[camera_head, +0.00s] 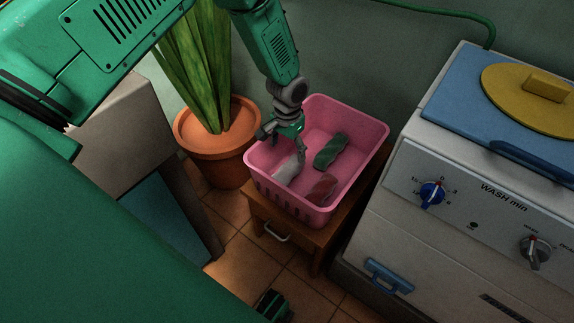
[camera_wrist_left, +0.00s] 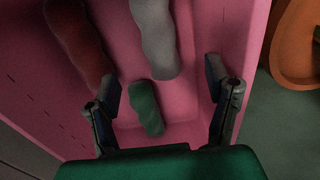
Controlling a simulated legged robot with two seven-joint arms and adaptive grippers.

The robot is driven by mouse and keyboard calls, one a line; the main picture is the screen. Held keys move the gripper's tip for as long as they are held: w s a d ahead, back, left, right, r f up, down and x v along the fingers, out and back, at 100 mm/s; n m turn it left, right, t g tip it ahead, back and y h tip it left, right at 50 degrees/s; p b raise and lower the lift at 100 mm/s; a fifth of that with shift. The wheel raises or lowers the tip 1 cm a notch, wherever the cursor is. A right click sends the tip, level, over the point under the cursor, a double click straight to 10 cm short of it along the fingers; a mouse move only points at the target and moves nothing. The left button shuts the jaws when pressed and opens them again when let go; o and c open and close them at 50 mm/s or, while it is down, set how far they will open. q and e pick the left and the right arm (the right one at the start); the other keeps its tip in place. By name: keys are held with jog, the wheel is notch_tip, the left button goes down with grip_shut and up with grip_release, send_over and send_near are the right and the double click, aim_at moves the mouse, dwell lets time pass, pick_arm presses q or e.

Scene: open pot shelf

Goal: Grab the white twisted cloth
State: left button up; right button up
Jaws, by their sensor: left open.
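The white twisted cloth (camera_head: 288,168) lies in the left part of a pink basket (camera_head: 378,143). In the left wrist view the cloth (camera_wrist_left: 155,36) looks grey-white and lies ahead of the fingers, at the top of the picture. My left gripper (camera_head: 283,140) is open over the basket, above the back end of the white cloth. The gripper also shows in the left wrist view (camera_wrist_left: 167,108), its fingers wide apart with nothing held between them. In the head view a finger partly covers the cloth's far end.
A green cloth (camera_head: 330,150) and a red cloth (camera_head: 322,187) lie in the same basket. The basket stands on a wooden stand (camera_head: 297,233). A potted plant (camera_head: 217,155) is to the left, and a washing machine (camera_head: 470,215) to the right.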

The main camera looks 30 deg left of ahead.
aim_at(287, 168)
pick_arm(q)
jog(key=f+b, duration=0.1)
jog(key=f, duration=0.4)
jog(key=shift+d, duration=0.2)
jog(key=shift+f, duration=0.25)
jog(key=f+b, duration=0.1)
jog(key=f, duration=0.1)
jog(key=f+b, duration=0.2)
jog(key=f, duration=0.1)
jog(key=shift+s+a+f, duration=0.15)
jog(key=shift+s, duration=0.05)
jog(key=shift+c, duration=1.3)
jog(key=c, duration=1.2)
